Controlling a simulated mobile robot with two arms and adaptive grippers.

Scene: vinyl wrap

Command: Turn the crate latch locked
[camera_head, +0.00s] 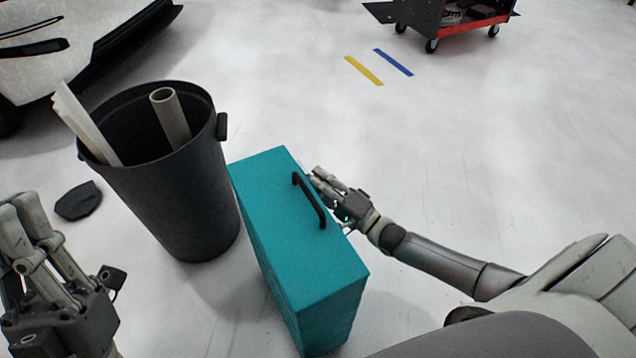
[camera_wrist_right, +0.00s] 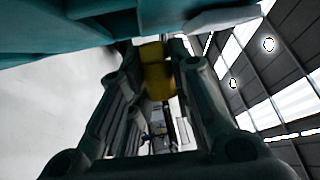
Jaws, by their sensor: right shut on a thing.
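The teal crate (camera_head: 290,230) stands upright on the floor in the middle of the head view, with a black handle on its top. My right gripper (camera_head: 318,178) reaches to the crate's right side, and its fingertips are partly hidden by the crate's edge. In the right wrist view, a yellow piece, which looks like the latch (camera_wrist_right: 156,72), sits between the fingers, just under the teal crate (camera_wrist_right: 50,40). The right gripper is shut on it. The latch's angle is not clear. My left gripper (camera_head: 32,215) is at the lower left, away from the crate; its fingertips are unclear.
A black bin (camera_head: 175,205) with a tube and a white board in it stands close to the crate's left. A dark cloth-like item (camera_head: 78,201) lies beside the bin. A cart (camera_head: 450,20) is far back.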

